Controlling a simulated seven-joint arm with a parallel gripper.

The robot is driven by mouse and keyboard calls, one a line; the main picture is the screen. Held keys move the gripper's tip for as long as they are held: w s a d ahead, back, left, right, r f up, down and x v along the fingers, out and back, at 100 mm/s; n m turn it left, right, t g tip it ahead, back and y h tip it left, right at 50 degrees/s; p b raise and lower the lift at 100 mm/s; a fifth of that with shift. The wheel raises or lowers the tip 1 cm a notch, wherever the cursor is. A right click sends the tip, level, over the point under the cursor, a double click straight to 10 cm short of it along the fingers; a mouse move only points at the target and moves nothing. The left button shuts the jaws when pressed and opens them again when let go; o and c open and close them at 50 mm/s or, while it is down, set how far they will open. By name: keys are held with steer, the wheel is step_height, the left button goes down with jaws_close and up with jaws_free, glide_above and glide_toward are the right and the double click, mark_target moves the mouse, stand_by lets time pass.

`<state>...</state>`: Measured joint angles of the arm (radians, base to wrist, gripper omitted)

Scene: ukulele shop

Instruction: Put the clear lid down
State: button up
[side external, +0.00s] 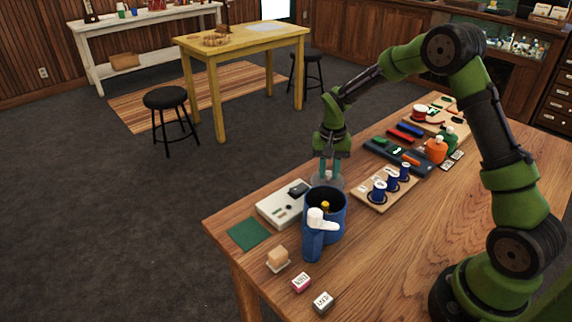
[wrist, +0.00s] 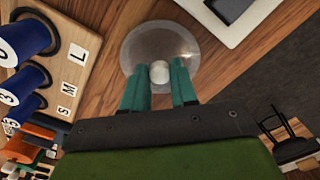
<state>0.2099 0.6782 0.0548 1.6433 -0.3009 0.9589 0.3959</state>
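The clear lid (wrist: 135,48) is a round see-through disc with a pale round knob (wrist: 159,72). In the wrist view my gripper (wrist: 159,82) has its two teal fingers on either side of the knob, close against it. In the side view my gripper (side external: 327,178) points down, with the lid (side external: 336,184) at its fingertips, just behind the blue canister (side external: 338,215). The canister partly hides the lid. Wood shows through the lid; I cannot tell whether it touches the table or hangs just above it.
A white device (side external: 282,204) lies left of the lid, and a wooden board with blue spools (side external: 384,190) lies right. A blue bottle with a white top (side external: 314,240) stands in front of the open canister. Clear wood (side external: 420,245) lies at the front right.

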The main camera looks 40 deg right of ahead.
mark_target(329, 172)
steer(key=o, duration=0.3)
steer(key=shift+o, duration=0.2)
steer(key=shift+r, duration=0.1)
step_height(329, 172, up, 12)
steer(key=s+a+r+n+t, duration=0.35)
steer(key=s+a+r, duration=0.35)
steer(key=s+r, duration=0.35)
steer(key=s+a+n+t+y, duration=0.1)
steer(key=s+a+t+y, duration=0.1)
steer(key=s, duration=0.9)
steer(key=shift+s+a+t, duration=0.25)
steer(key=shift+a+t, duration=0.6)
steer(key=shift+a, duration=0.2)
steer(key=shift+n, duration=0.25)
